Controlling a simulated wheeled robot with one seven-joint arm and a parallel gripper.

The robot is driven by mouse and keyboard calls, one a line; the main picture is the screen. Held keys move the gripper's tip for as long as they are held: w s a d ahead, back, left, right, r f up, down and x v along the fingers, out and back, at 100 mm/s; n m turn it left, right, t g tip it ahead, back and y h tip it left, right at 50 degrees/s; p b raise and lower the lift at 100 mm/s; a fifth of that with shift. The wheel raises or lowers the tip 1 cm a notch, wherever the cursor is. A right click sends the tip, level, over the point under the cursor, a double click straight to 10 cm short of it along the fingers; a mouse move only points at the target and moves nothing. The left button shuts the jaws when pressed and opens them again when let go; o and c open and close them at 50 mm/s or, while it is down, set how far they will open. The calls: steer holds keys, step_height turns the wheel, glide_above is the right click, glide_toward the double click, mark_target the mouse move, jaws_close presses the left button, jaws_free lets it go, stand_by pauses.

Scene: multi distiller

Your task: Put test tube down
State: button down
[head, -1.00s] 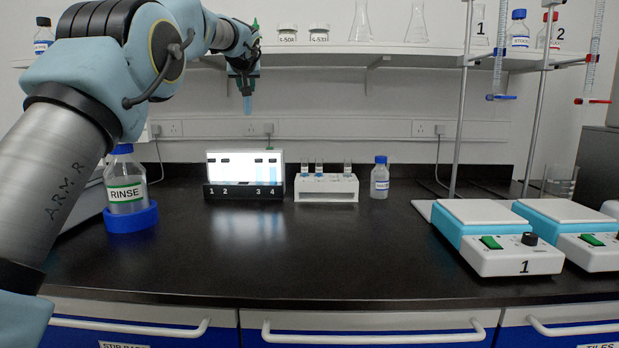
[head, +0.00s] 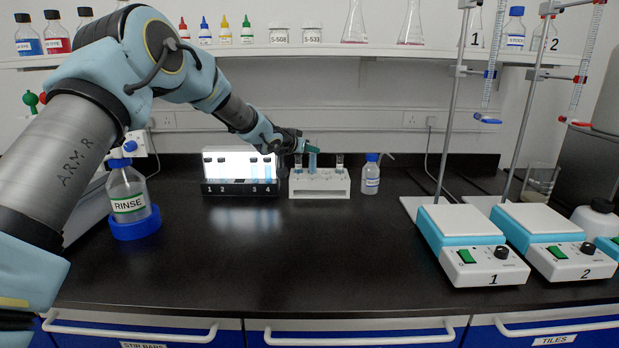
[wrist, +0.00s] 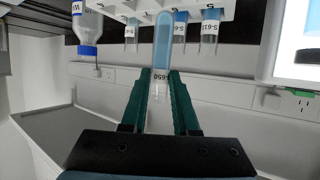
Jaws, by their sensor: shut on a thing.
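My gripper (head: 311,149) is at the white test tube rack (head: 320,186), reaching in from the left. In the wrist view the green fingers of my gripper (wrist: 160,90) are shut on a clear test tube (wrist: 163,45) with pale blue liquid and a white label. The held tube also shows in the head view (head: 312,161), upright at the rack's middle, between other capped tubes. The rack (wrist: 198,7) appears upside down in the wrist view. The tube's lower end overlaps the rack there, and I cannot tell how deep it sits in a hole.
A lit stand with numbered places (head: 212,188) is left of the rack. A small blue-capped bottle (head: 371,180) is close on its right. The rinse bottle (head: 128,195) stands at left and hotplates (head: 470,245) at right. The counter's front middle is clear.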

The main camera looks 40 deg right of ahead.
mark_target(311, 170)
steer(key=shift+f+p, duration=0.3)
steer(key=shift+f, duration=3.05)
steer(key=shift+f, duration=0.2)
steer(key=c, duration=0.7)
jaws_free()
steer(key=shift+w, duration=0.1)
steer(key=shift+r, duration=0.25)
steer(key=b+v, duration=0.2)
steer(key=v, duration=1)
steer(key=shift+f+b, duration=0.1)
steer(key=shift+b, duration=0.3)
steer(key=shift+a, duration=0.1)
